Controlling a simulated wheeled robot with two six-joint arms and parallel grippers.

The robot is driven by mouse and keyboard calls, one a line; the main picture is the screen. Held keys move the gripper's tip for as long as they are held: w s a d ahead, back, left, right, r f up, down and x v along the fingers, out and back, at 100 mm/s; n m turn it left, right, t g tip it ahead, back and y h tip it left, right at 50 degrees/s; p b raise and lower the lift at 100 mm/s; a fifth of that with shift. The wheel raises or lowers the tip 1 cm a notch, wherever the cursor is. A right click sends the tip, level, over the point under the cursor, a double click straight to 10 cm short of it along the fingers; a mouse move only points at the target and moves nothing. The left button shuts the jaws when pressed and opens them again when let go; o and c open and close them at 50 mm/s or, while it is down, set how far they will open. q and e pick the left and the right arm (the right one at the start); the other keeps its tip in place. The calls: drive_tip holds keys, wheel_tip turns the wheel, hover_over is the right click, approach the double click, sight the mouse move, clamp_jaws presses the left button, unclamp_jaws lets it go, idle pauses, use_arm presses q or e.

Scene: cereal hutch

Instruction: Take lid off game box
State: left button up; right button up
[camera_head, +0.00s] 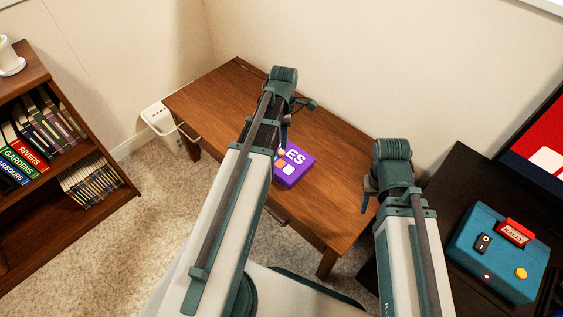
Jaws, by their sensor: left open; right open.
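A purple game box (297,163) with white letters ending in "ES" and coloured squares on its top lies on the wooden table (215,100). My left arm hides its left part, and I cannot see the seam between lid and base. My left gripper (284,135) is open and points down just above the box's far left side; whether it touches the box is hidden. My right gripper (370,197) is open and empty over the table's right end, apart from the box.
A bookshelf (122,181) with several books stands at the left. A white bin-like object (160,119) is beside the table's left end. A dark stand (462,192) at the right holds a blue console (500,278) with a red cartridge. The table's far left is clear.

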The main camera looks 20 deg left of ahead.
sight(282, 151)
use_arm(q)
drive_tip(key=shift+s+a+f+b, duration=0.1)
drive_tip(key=shift+f+b, duration=1.45)
drive_tip(key=shift+f, duration=0.25)
drive_tip(key=shift+s+a+f+b, duration=0.1)
drive_tip(key=shift+f+b, duration=1.45)
drive_tip(key=shift+f, duration=0.25)
use_arm(e)
drive_tip(key=shift+f, duration=3.65)
drive_tip(key=shift+r, duration=0.1)
use_arm(q)
drive_tip(key=shift+r, duration=0.1)
clamp_jaws()
